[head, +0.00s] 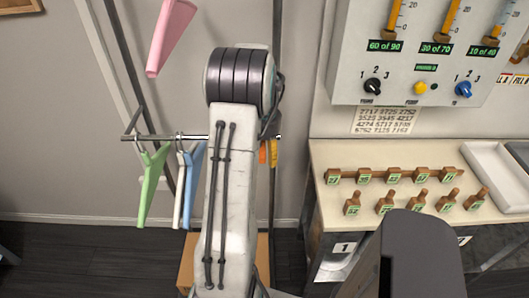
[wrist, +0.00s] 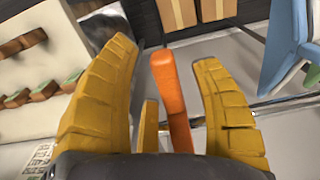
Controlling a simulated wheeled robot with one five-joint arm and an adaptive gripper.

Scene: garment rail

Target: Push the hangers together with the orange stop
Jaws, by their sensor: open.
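The orange stop (wrist: 172,95) shows in the wrist view between the two yellow fingers of my gripper (wrist: 164,58), which is open with a gap on each side of the stop. In the head view the orange stop (head: 273,153) hangs at the rail's right end, beside my arm. My arm hides most of my gripper there. A green hanger (head: 152,185), a white hanger (head: 179,190) and a blue hanger (head: 195,165) hang on the rail (head: 150,138) left of my arm. The blue hanger (wrist: 290,45) also shows at the wrist view's right.
A bench (head: 330,158) with several brown labelled pegs stands right of the rail, below a grey control panel (head: 420,70). A white tray (head: 495,170) sits at its right. A pink object (head: 170,35) is at the upper left. My arm hides the rail's middle.

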